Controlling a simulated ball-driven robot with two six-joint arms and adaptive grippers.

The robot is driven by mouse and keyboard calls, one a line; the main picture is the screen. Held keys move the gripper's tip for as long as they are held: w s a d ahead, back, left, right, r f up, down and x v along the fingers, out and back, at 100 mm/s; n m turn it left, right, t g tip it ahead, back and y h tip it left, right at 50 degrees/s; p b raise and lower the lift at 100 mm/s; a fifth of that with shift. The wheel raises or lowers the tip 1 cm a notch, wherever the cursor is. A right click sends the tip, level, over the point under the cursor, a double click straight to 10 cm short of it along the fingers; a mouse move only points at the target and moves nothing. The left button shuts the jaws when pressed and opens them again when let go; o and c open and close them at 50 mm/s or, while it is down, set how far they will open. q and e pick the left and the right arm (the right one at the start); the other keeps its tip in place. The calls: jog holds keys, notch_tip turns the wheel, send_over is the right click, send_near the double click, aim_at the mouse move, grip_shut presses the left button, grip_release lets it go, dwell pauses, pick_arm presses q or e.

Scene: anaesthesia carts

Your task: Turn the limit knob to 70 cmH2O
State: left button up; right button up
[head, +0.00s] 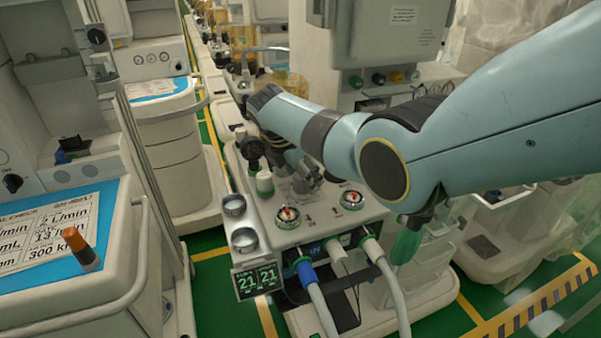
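A cream anaesthesia cart (325,216) stands in the middle of the head view. Its top carries two round dials with red centres, one at front left (288,217) and one at right (352,199). A small white and green cylinder (264,183) stands at the panel's left, in front of a dark round part (252,148). I cannot tell which part is the limit knob, and no limit reading is legible. My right arm comes in from the right over the panel. My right gripper (308,180) is low over the panel's back, partly hidden by my arm; its opening is unclear. My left gripper is out of view.
Hoses, one with a blue connector (307,271), leave the cart's front. Another cart with an orange-capped item (82,249) stands at left. Green floor (212,272) shows between them.

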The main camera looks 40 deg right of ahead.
jog(key=v, duration=1.2)
jog(key=shift+s, duration=0.1)
